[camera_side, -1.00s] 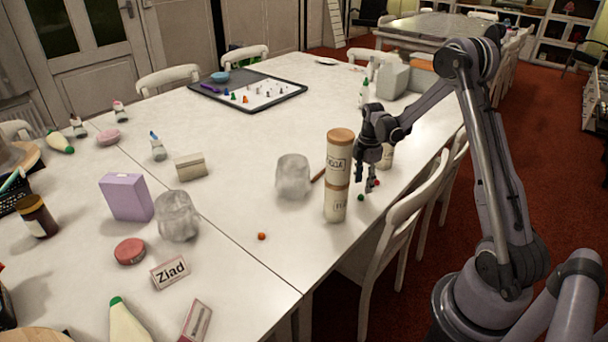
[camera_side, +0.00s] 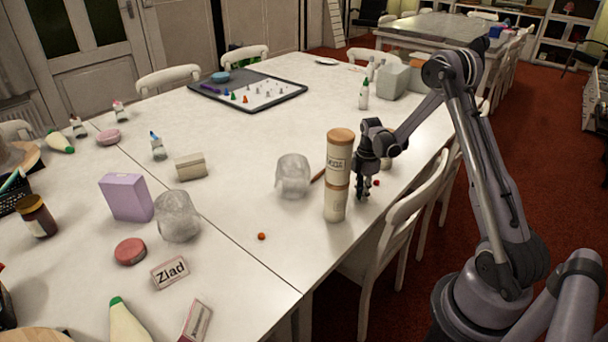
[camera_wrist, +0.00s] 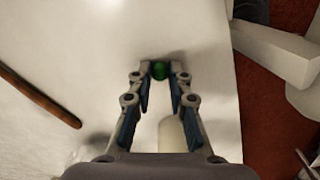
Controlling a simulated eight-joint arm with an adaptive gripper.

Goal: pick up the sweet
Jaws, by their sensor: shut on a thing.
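My gripper (camera_side: 362,193) is low over the white table, just right of the tall canister. In the wrist view its fingertips (camera_wrist: 160,72) are shut on a small round green sweet (camera_wrist: 159,69). The green sweet is between the tips, close to the tabletop; I cannot tell whether it still touches it. In the side view the fingers hide it. A red sweet (camera_side: 376,183) lies just right of my gripper. An orange sweet (camera_side: 262,236) lies farther left on the open table.
The tall canister (camera_side: 338,178) with a wooden lid stands close left of my gripper. A clear jar (camera_side: 293,176) and a brown stick (camera_side: 318,175) are beyond it; the stick also shows in the wrist view (camera_wrist: 38,98). A white chair (camera_side: 400,218) is along the table's right edge.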

